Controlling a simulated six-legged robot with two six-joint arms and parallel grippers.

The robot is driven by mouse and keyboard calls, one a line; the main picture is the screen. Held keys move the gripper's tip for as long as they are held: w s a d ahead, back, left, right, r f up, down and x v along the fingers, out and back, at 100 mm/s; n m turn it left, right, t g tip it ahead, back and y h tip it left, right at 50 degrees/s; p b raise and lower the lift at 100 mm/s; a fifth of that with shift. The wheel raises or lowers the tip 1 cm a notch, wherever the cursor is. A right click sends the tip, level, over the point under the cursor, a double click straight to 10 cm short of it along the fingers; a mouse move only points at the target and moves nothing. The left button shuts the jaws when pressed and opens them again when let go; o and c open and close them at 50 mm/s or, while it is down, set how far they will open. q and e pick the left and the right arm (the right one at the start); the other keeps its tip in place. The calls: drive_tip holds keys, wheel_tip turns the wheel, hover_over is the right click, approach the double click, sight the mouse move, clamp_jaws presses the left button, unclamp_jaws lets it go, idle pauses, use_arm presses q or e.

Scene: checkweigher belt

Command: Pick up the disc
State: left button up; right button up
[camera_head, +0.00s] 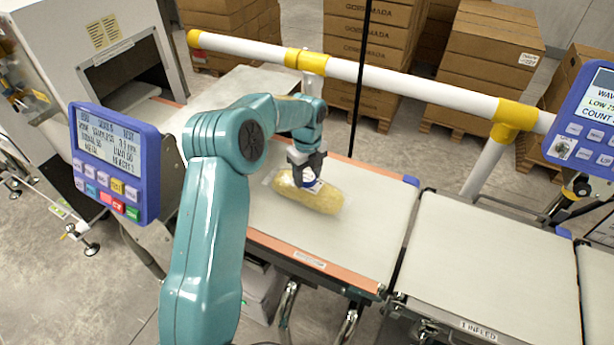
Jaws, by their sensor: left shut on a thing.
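My left gripper (307,172) points down over the left belt section and is shut on a small blue and white piece (309,183). This seems to be the disc; its round outline is mostly hidden by the dark fingers. A yellow, clear-wrapped bag (318,199) lies on the belt right below and behind the fingertips. I cannot tell whether the held piece touches the bag. My right gripper does not show.
The pale belt (370,232) is clear around the bag. A second belt section (480,262) on the right is empty. A white and yellow rail (400,84) runs behind. Blue control panels stand at left (115,160) and right (590,120).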

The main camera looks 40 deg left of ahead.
use_arm(q)
wheel_tip(320, 180, up, 9)
wheel_tip(320, 180, up, 11)
hover_over(307, 176)
drive_tip(key=d+f+m, duration=0.1)
drive_tip(key=d+f, duration=0.1)
drive_tip(key=d, duration=1.2)
drive_tip(key=s+d+f+n, duration=0.1)
drive_tip(key=d+f+n, duration=0.8)
drive_tip(key=n, duration=1.1)
drive_tip(key=shift+s+d+n, duration=0.3)
drive_tip(key=shift+d+n, duration=0.1)
drive_tip(key=shift+d, duration=0.35)
drive_tip(key=shift+f, duration=0.1)
